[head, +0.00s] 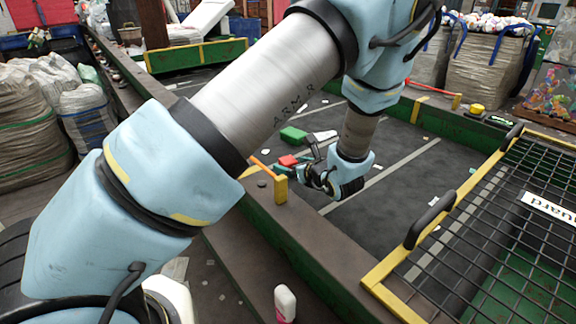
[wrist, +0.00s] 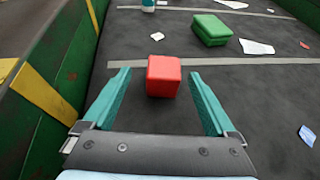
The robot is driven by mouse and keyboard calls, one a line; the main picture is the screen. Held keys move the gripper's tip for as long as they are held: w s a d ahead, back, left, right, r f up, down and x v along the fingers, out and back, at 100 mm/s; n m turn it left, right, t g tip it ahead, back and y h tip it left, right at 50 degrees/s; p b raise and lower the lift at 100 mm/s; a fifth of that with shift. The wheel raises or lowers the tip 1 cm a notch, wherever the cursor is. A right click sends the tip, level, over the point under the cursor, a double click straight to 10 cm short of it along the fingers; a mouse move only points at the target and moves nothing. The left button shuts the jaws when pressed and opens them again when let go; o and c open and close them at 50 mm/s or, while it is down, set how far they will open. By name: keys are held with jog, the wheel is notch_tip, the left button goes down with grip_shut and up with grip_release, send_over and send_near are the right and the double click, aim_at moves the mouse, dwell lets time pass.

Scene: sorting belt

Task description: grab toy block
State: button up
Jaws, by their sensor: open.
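A red toy block (wrist: 163,76) lies on the dark belt and sits between and just ahead of my gripper's fingertips in the wrist view. In the head view the red block (head: 288,160) is small and partly hidden near my gripper. My gripper (wrist: 157,82) has its two teal fingers spread wide, one on each side of the block, and holds nothing. In the head view my gripper (head: 318,178) is low over the belt near its green side wall. A green block (wrist: 211,29) lies farther up the belt to the right; it also shows in the head view (head: 293,134).
The belt's green side wall (wrist: 50,50) with a yellow post stands close on the left in the wrist view. Paper scraps (wrist: 256,47) and litter lie on the belt. A black wire guard (head: 500,220) with a yellow frame covers the belt's right part. A white-and-pink bottle (head: 285,302) stands on the near ledge.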

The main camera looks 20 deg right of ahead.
aim_at(286, 162)
jog(key=p+x, duration=0.2)
jog(key=x, duration=0.3)
jog(key=shift+w+d+f+p, duration=0.15)
jog(key=shift+w+d+p, duration=0.05)
jog(key=shift+p, duration=0.2)
jog(key=shift+w+f, duration=0.3)
jog(key=shift+w, duration=0.1)
jog(key=c, duration=1.4)
